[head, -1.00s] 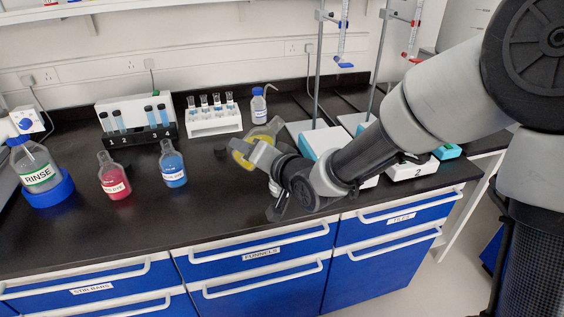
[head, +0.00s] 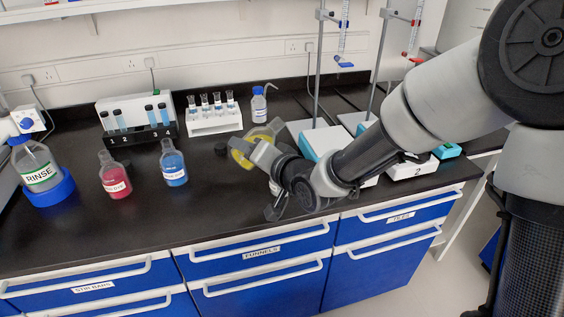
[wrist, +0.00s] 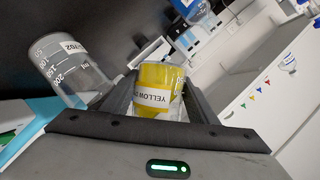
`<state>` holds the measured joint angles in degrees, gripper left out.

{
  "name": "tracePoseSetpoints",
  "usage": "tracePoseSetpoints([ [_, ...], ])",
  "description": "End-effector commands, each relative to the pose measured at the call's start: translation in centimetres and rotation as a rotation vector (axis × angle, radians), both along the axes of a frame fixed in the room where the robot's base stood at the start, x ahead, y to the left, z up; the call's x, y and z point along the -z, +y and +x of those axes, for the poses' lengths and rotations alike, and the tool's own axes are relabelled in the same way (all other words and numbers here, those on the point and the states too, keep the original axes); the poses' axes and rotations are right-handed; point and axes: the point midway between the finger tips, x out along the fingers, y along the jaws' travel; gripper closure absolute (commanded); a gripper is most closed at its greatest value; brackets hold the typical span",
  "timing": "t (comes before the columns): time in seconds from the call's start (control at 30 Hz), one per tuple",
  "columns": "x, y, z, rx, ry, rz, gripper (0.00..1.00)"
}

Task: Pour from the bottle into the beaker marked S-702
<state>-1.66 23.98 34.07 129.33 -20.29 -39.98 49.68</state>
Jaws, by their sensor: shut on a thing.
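In the head view my gripper and wrist hide most or all of the beaker.
Red (head: 115,180) and blue (head: 173,168) dye bottles and a RINSE bottle (head: 40,168) stand to the left. A vial rack (head: 215,122) and a small wash bottle (head: 258,108) are behind. Burette stands and white-and-teal devices (head: 325,140) are to the right. The front-left counter is clear.

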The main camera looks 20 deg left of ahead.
Motion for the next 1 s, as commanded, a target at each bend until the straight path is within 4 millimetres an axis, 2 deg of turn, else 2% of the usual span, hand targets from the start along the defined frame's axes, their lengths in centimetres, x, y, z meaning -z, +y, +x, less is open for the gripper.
tracePoseSetpoints([
  [1.0,-0.16,0.34,-0.2,0.0,0.034,0.052,0.83],
])
